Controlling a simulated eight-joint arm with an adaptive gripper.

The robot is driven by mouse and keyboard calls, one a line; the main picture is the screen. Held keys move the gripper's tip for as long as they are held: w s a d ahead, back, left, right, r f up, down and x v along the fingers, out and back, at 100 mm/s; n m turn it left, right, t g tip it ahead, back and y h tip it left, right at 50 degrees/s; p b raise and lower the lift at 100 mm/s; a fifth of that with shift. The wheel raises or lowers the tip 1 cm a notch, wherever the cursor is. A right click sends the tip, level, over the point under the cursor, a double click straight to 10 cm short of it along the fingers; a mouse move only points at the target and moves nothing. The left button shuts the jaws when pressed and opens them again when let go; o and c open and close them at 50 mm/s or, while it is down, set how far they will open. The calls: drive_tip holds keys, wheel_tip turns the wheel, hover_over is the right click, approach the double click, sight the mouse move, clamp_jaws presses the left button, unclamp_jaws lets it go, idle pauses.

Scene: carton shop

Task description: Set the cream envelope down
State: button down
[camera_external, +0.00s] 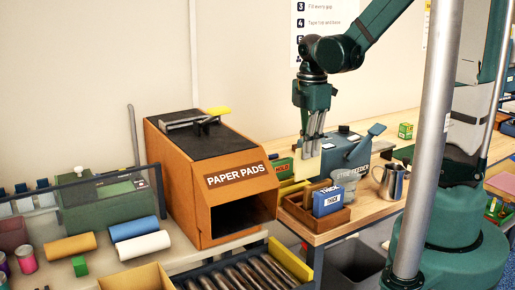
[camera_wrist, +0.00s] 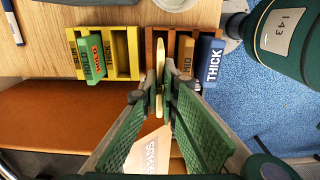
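The cream envelope (camera_wrist: 160,60) is seen nearly edge-on in the wrist view, between my fingertips. In the external view the cream envelope (camera_external: 301,166) hangs upright below my gripper (camera_external: 313,138). My gripper (camera_wrist: 156,95) is shut on it, above the side-by-side racks at the table edge. The brown rack (camera_wrist: 149,46) holds a blue THICK packet (camera_wrist: 211,60) and a tan MID one (camera_wrist: 186,54). The envelope's lower edge is hard to place against the racks.
An orange-brown PAPER PADS box (camera_external: 196,180) stands left of the racks. A grey-blue feeder machine (camera_external: 346,157) stands behind the brown rack, with a metal jug (camera_external: 390,181) to its right. A roller conveyor (camera_external: 250,272) lies in front.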

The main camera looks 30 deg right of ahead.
drive_tip(key=shift+r, duration=0.15)
drive_tip(key=shift+r, duration=2.35)
drive_tip(key=w+r, duration=0.2)
drive_tip(key=w, duration=1)
drive_tip(key=w+r, duration=0.2)
drive_tip(key=w, duration=1)
drive_tip(key=w+d+f+p, duration=0.1)
drive_tip(key=w+f, duration=0.1)
drive_tip(key=w, duration=0.9)
drive_tip(key=w+d+f, duration=0.2)
drive_tip(key=w, duration=1)
drive_tip(key=shift+s+f, duration=0.1)
drive_tip(key=shift+f, duration=2.6)
drive_tip(key=shift+a, duration=0.1)
wheel_tip(320, 180, down, 6)
drive_tip(key=shift+p, duration=0.35)
drive_tip(key=shift+f, duration=0.2)
